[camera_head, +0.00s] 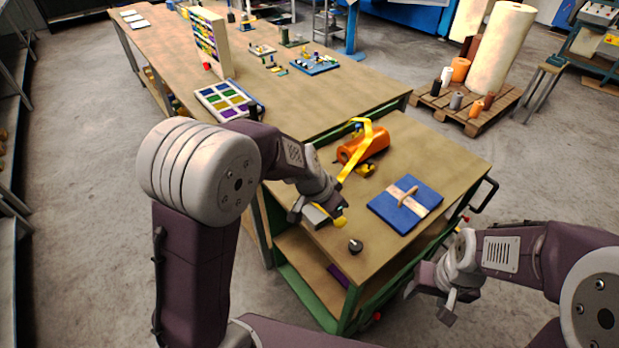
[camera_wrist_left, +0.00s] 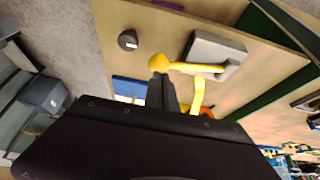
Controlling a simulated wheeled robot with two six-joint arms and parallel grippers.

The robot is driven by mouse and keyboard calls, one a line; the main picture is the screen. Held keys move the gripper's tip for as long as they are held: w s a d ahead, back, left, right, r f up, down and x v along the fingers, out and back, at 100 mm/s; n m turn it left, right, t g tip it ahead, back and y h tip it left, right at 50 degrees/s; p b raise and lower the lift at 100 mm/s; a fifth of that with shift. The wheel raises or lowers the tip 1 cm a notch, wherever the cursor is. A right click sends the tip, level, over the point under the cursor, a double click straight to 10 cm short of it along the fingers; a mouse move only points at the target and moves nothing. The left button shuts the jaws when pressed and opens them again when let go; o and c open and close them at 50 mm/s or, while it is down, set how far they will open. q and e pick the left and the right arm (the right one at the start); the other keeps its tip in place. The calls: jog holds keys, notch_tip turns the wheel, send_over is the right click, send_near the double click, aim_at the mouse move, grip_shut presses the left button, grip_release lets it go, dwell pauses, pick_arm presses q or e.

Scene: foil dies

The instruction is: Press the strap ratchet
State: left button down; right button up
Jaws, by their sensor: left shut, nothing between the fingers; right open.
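The strap ratchet is a grey block (camera_head: 314,216) with a yellow lever (camera_wrist_left: 200,67) that ends in a round yellow knob (camera_wrist_left: 158,63). It sits on the cart top near the left edge; the grey block (camera_wrist_left: 213,52) shows clearly in the left wrist view. A yellow strap (camera_head: 352,166) runs from it to an orange roll (camera_head: 366,145). My left gripper (camera_head: 335,206) is shut and empty, close by the knob; its dark fingers (camera_wrist_left: 162,92) seem to end just beside it. Contact cannot be told. The gripper hides part of the ratchet. My right gripper (camera_head: 430,304) is open and empty, off the cart's right side.
A dark round knob (camera_head: 355,246) stands near the cart's front corner. A blue pad (camera_head: 382,207) with a wooden tool lies to the right. The long workbench (camera_head: 290,110) behind holds a sample tray (camera_head: 229,101) and small parts. The pallet (camera_head: 430,99) carries rolls.

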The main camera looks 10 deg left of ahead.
pick_arm(q)
jog(key=shift+s+d+f+b, duration=0.1)
jog(key=shift+d+f+b, duration=0.1)
jog(key=shift+f+b, duration=0.2)
jog(key=shift+d+f+b, duration=0.15)
jog(key=shift+f+b, duration=0.1)
jog(key=shift+f, duration=0.25)
jog(key=shift+s+f, duration=0.1)
jog(key=shift+s, duration=0.05)
pick_arm(e)
notch_tip(320, 180, down, 2)
jog(key=shift+w+f, duration=0.1)
jog(key=shift+f, duration=0.1)
pick_arm(q)
jog(key=shift+s, duration=0.1)
